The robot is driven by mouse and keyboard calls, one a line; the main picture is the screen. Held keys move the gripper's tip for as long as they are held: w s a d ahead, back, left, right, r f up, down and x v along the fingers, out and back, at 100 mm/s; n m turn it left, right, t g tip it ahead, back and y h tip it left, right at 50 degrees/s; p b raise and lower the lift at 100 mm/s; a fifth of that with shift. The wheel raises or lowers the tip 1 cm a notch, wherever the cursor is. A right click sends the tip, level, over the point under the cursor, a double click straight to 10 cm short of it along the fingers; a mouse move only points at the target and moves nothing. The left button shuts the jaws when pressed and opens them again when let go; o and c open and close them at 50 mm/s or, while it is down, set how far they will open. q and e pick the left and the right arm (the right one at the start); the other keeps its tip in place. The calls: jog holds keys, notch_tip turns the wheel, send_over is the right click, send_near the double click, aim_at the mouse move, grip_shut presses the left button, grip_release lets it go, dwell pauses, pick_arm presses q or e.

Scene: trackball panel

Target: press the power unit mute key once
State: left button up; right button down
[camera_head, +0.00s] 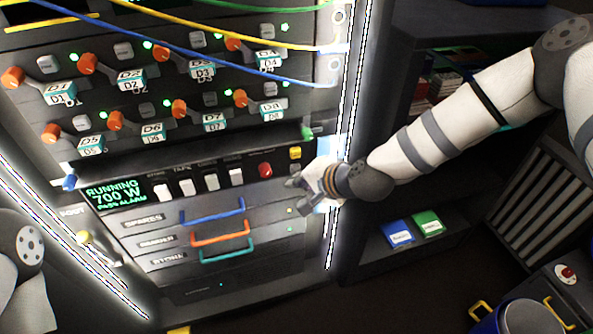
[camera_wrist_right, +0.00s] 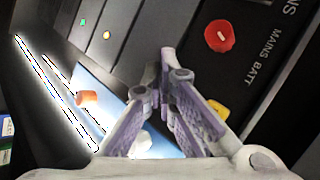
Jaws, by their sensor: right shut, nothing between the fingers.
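The power unit (camera_head: 170,192) has a green-lit display (camera_head: 116,194) reading "RUNNING 700 W" with an alarm line below. I cannot read which key is mute. My right gripper (camera_head: 299,191) is shut and empty, just below the pale key. In the right wrist view its fingertips (camera_wrist_right: 166,57) meet in front of the dark panel, with the red knob (camera_wrist_right: 219,36) and yellow key (camera_wrist_right: 217,110) to the right. Contact cannot be told.
Drawers with blue (camera_head: 213,211), orange (camera_head: 221,233) and teal (camera_head: 228,249) handles lie below the unit. Orange knobs and cables fill the rack above. A dark shelf (camera_head: 430,205) with blue and green boxes stands right. A blue bin (camera_head: 520,318) is at bottom right.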

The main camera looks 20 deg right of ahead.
pick_arm(q)
jog(key=shift+s+f, duration=0.1)
pick_arm(e)
jog(key=shift+w, duration=0.45)
dwell(0.4)
pick_arm(q)
jog(key=shift+w+r, duration=0.3)
jog(key=shift+r, duration=0.05)
pick_arm(e)
jog(key=shift+s, duration=0.9)
pick_arm(q)
jog(key=shift+w+r+t+p, duration=0.4)
jog(key=shift+w+r+p, duration=0.45)
jog(key=shift+p, duration=0.15)
pick_arm(e)
jog(key=s, duration=0.5)
jog(key=shift+d, duration=0.1)
